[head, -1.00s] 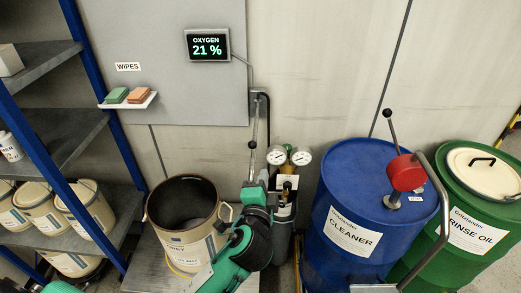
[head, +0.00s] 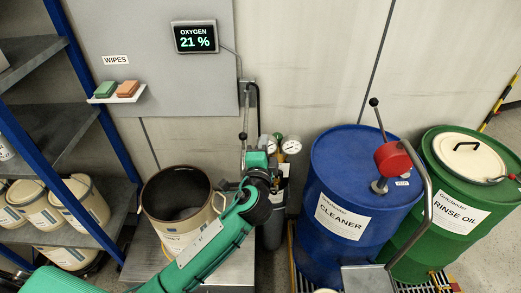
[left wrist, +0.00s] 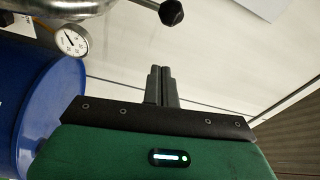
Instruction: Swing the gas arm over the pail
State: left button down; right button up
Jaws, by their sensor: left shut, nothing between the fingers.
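The pail (head: 165,225), cream with a dark open mouth, stands on a low platform left of the gas cylinder (head: 271,232). The gas arm (head: 246,108) appears to be the thin grey rod with a black ball, hanging from a wall bracket right of the pail; its lower part is hidden by my gripper. My left gripper (head: 247,150) is at that lower part, right of the pail's mouth. In the left wrist view its fingers (left wrist: 161,85) are together and empty, and a black knob (left wrist: 171,12) on a metal bar is ahead, apart from them. My right gripper is out of view.
A blue cleaner drum (head: 330,245) with a red-headed pump (head: 393,158) and a green rinse oil drum (head: 470,240) stand right. A gauge (left wrist: 70,40) is close by. Shelves (head: 50,125) with tins stand left; a wipes ledge (head: 117,97) is on the wall.

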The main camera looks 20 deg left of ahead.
pick_arm(q)
jog(key=a+p, duration=0.1)
jog(key=w+a+p, duration=0.1)
jog(key=a+p, duration=0.1)
jog(key=a, duration=0.1)
jog(key=shift+w+f, duration=0.15)
jog(key=shift+f, duration=0.15)
jog(key=shift+w, duration=0.1)
